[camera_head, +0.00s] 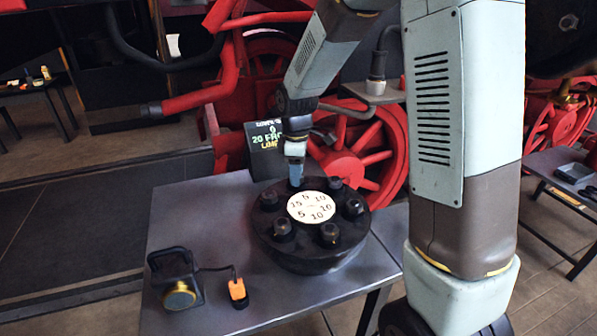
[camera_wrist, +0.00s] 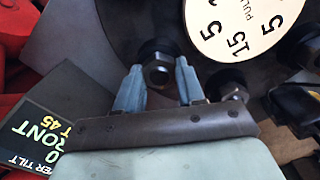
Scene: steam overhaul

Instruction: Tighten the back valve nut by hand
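A round black valve body (camera_head: 310,258) stands on a grey table, with several dark nuts around a white numbered dial (camera_head: 311,207). My gripper (camera_head: 295,183) points down at the back edge of the valve body, and its fingers hide the back nut in the head view. In the wrist view the back valve nut (camera_wrist: 158,73) lies between the two pale blue fingertips of my gripper (camera_wrist: 159,66). The fingers are apart, one on each side of the nut, with a narrow gap seeming to show. Contact is not clear. Another nut (camera_wrist: 234,92) sits right of the fingers.
A black box with a yellow lens (camera_head: 180,296) and an orange piece (camera_head: 238,291) joined by a cable lie on the table (camera_head: 215,225) at left. Red wheels (camera_head: 365,150) and pipes rise behind.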

